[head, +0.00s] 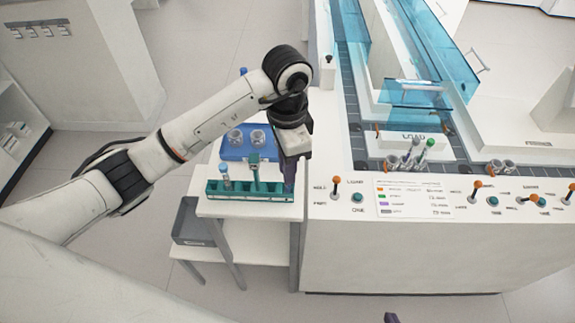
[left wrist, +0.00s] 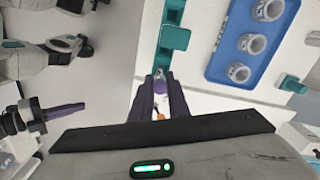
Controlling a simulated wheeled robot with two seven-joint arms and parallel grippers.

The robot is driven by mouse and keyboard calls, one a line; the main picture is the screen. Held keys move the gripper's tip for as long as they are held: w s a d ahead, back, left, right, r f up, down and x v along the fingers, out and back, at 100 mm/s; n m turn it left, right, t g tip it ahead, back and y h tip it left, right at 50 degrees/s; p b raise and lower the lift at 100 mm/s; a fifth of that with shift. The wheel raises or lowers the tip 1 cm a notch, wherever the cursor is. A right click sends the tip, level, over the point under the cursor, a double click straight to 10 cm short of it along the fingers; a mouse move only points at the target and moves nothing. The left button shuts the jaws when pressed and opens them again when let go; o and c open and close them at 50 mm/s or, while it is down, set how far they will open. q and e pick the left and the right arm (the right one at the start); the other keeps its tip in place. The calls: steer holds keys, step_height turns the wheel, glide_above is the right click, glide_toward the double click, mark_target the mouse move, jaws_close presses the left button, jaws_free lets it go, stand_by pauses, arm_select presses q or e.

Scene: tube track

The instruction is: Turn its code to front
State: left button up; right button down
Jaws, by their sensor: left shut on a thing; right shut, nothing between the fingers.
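My left gripper (head: 289,185) points down at the right end of the teal rack (head: 215,196). In the left wrist view its purple fingers (left wrist: 161,80) are shut on a slim thing, apparently a tube. The fingers hide most of it, and no code on it can be made out.
A blue tray (head: 232,153) with clear round holders lies behind the rack; it also shows in the left wrist view (left wrist: 225,72). The white console (head: 335,215) with levers and buttons stands close on the right. Several tubes (head: 415,155) stand by the LOAD sign. Floor is open at left.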

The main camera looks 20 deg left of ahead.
arm_select(q)
steer(key=shift+f, duration=0.1)
steer(key=o, duration=0.9)
